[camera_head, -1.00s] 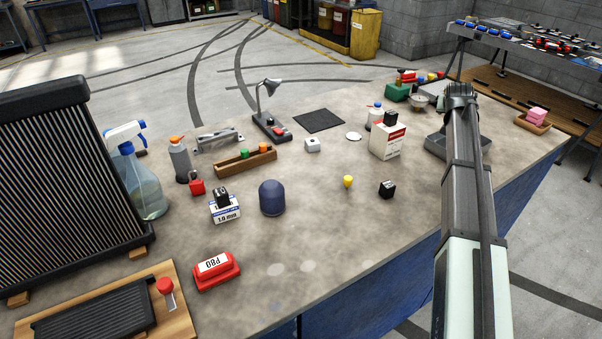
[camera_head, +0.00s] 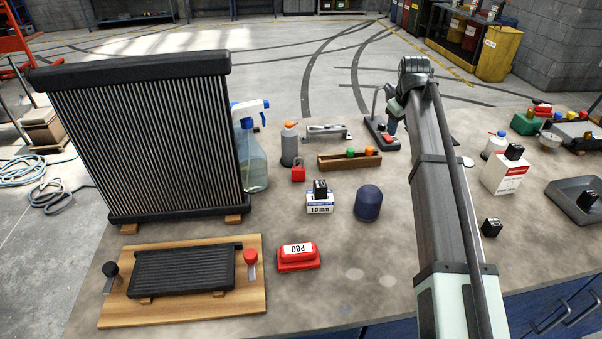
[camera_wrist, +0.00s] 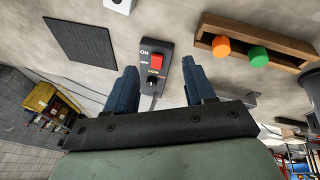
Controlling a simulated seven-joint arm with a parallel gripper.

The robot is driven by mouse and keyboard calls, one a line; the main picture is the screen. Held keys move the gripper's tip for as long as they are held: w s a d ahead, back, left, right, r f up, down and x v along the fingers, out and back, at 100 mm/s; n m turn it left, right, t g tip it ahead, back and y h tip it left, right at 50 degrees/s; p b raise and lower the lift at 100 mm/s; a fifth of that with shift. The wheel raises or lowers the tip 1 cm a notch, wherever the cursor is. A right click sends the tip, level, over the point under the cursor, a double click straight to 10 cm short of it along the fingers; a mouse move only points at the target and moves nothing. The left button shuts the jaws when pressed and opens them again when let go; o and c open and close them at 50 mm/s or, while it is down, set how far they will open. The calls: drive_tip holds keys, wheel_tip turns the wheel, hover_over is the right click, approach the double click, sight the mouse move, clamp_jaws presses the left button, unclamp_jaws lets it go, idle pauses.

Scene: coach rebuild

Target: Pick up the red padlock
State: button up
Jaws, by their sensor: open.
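The red padlock (camera_head: 298,173) stands on the bench in the head view, in front of a grey bottle with an orange cap (camera_head: 289,147) and left of the wooden tray (camera_head: 349,161). My gripper (camera_wrist: 160,68) is open, with both blue fingers apart and nothing held between them. In the wrist view it is over the lamp base with the red switch (camera_wrist: 157,62). In the head view my arm reaches to the right of the padlock, well apart from it. The padlock does not show in the wrist view.
A radiator (camera_head: 150,140) and a spray bottle (camera_head: 251,160) stand left of the padlock. A box with a black item on top (camera_head: 319,204) and a dark blue dome (camera_head: 368,203) stand in front of it to the right. A red P80 block (camera_head: 298,257) lies nearer.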

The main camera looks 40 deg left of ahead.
drive_tip(key=s+a+n+g, duration=0.2)
drive_tip(key=s+a+n, duration=0.2)
drive_tip(key=s+a, duration=0.7)
wheel_tip(320, 180, up, 2)
drive_tip(key=n+g+h, duration=0.1)
drive_tip(key=n+g, duration=0.1)
drive_tip(key=n, duration=0.3)
hover_over(294, 167)
drive_tip(key=shift+w+d, duration=0.2)
drive_tip(key=shift+d, duration=0.05)
wheel_tip(294, 167, down, 8)
drive_tip(key=shift+s+r, duration=0.1)
drive_tip(key=shift+s, duration=0.05)
drive_tip(key=shift+a+f, duration=0.2)
drive_tip(key=shift+f, duration=1.25)
drive_tip(key=shift+a+f, duration=0.15)
drive_tip(key=shift+f, duration=1.3)
drive_tip(key=shift+c, duration=0.4)
clamp_jaws()
